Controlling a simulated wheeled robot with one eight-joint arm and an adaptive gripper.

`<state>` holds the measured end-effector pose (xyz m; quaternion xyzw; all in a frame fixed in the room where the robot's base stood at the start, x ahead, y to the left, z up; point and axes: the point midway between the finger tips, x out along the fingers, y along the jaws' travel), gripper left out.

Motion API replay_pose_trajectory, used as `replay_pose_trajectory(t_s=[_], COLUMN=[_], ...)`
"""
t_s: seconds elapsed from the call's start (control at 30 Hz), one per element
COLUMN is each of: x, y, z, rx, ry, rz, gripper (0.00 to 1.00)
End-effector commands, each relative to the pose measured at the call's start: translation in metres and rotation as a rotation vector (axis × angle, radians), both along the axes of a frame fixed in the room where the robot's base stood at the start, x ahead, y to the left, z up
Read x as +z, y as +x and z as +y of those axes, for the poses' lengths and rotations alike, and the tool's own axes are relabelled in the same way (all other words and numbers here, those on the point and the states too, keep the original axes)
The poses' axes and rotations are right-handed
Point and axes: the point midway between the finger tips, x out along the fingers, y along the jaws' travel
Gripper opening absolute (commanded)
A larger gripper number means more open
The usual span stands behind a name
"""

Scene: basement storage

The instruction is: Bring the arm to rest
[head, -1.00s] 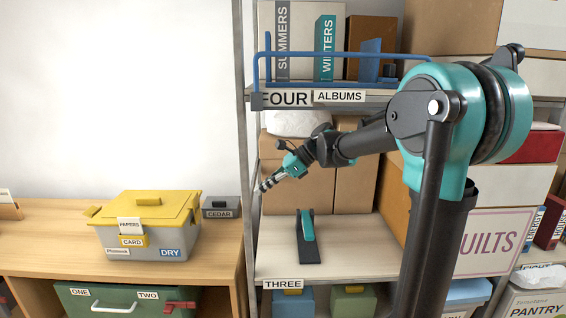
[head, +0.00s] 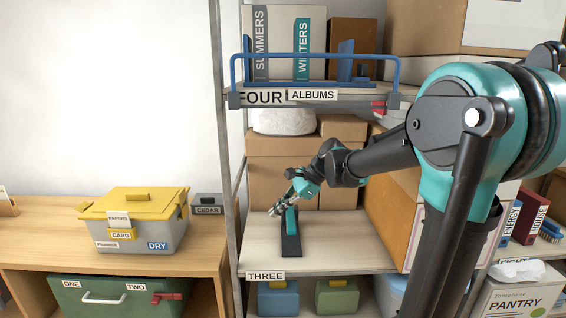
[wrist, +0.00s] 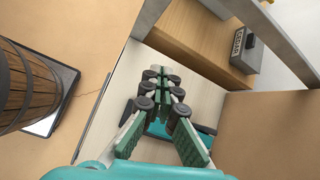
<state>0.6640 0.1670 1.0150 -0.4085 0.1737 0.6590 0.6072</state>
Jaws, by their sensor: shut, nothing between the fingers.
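My arm reaches in from the right in the head view, bent at the elbow. My gripper (head: 275,211) is shut and empty, pointing down and left in the bay above the shelf marked THREE (head: 330,262). In the wrist view its green fingers (wrist: 158,76) are together at the tips. A black block with a teal top (head: 291,240) stands on that shelf. The gripper overlaps its upper end in the head view; I cannot tell whether they touch. In the wrist view the teal part (wrist: 206,129) shows behind the fingers.
Cardboard boxes (head: 268,180) stand behind the gripper. The shelf marked FOUR (head: 350,100), with a blue rail (head: 313,55), is above. A metal post (head: 222,150) stands left of the bay. A yellow-lidded bin (head: 138,215) and a CEDAR box (head: 207,205) sit on the wooden bench.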

Motion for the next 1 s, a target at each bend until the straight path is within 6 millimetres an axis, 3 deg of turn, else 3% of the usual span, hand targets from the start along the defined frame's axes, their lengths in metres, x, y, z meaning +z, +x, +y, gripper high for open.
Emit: replay_pose_trajectory(t_s=[0.27,0.4,0.6,0.8,1.0], x=[-0.065,-0.112,-0.163,-0.184,-0.186], y=[-0.047,-0.089,-0.144,-0.172,-0.175], z=[-0.062,-0.113,-0.175,-0.205,-0.208], rx=[0.236,0.475,0.838,1.047,1.08], ry=[-0.244,-0.463,-0.743,-0.877,-0.895], rz=[-0.291,-0.481,-0.644,-0.69,-0.696], gripper=[0.0,0.0,0.0,0.0,0.0])
